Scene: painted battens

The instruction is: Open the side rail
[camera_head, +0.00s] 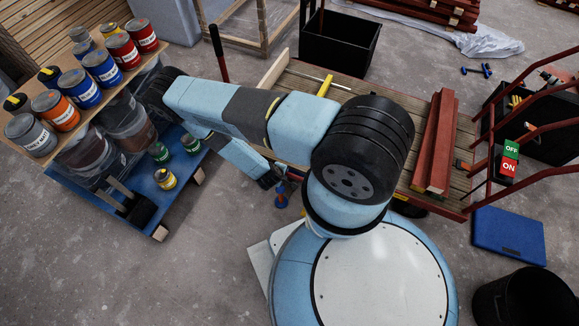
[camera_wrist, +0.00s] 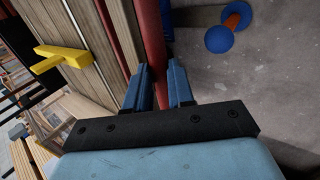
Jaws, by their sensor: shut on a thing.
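The side rail is a red round bar (camera_wrist: 152,45) along the edge of a wooden-decked cart (camera_wrist: 85,25). In the wrist view my gripper (camera_wrist: 158,72) has its two blue fingers on either side of this bar and is shut on it. In the head view my gripper (camera_head: 279,180) is low beside the left edge of the cart, partly hidden by my arm. The cart deck (camera_head: 400,100) shows behind my arm. Most of the rail is hidden there.
Red battens (camera_head: 435,140) lie on the cart's right part. A yellow T-shaped piece (camera_wrist: 60,58) is on the deck. A blue bench (camera_head: 125,195) with paint cans stands left. A black bin (camera_head: 340,42) stands behind. Grey floor (camera_head: 215,240) is clear at front left.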

